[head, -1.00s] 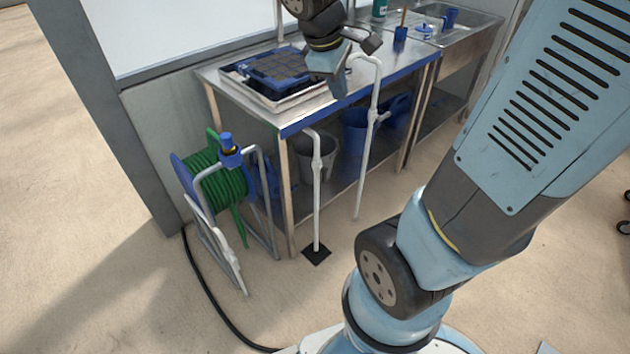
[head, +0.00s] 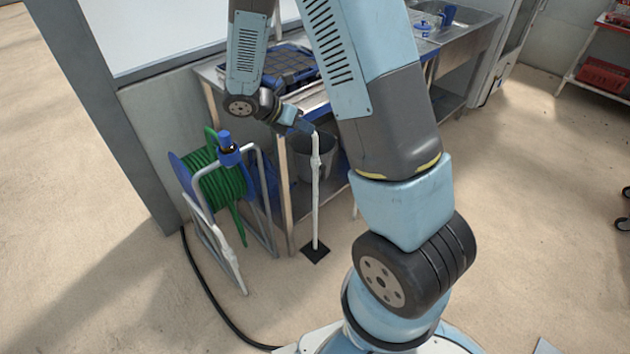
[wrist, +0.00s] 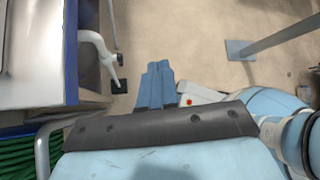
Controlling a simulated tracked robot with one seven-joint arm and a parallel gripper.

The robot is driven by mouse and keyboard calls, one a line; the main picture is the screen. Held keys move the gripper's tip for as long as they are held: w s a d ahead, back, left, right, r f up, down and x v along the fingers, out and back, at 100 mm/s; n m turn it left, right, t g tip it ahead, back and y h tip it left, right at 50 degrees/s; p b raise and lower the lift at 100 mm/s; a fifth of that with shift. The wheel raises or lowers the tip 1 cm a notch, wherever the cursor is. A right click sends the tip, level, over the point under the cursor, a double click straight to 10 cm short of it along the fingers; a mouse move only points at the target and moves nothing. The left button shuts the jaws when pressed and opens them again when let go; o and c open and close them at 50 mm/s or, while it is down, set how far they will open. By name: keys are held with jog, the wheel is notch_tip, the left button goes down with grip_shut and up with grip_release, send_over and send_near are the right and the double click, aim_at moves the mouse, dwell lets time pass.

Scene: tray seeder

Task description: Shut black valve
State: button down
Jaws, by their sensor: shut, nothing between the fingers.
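A white standpipe (head: 316,190) rises from a black floor plate (head: 315,250) in front of the bench. In the wrist view, the white pipe (wrist: 95,38) curves out by the bench edge, with a small dark piece (wrist: 120,59) beside it that may be the black valve. I cannot tell whether it is open or shut. In the head view I cannot make out a black valve. My gripper (head: 306,127) is at the top of the standpipe, by the bench's front edge. In the wrist view its blue fingers (wrist: 157,72) are together and empty, to the right of the pipe.
A steel bench (head: 210,72) with a blue-edged top holds a dark cell tray (head: 288,62). A green hose reel (head: 222,185) stands left of the standpipe. A grey bucket (head: 302,163) sits under the bench.

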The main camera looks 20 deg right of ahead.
jog(key=w+a+f+n+t+h, duration=0.1)
jog(key=w+a+f+n+t, duration=0.15)
jog(key=f+n, duration=0.75)
jog(key=n+t, duration=0.2)
jog(key=n, duration=0.4)
send_near(321, 180)
jog(key=shift+g, duration=0.25)
jog(key=x, duration=0.5)
jog(key=shift+w+f, duration=0.25)
jog(key=shift+w+d, duration=0.15)
jog(key=shift+d, duration=0.25)
jog(key=shift+h, duration=0.3)
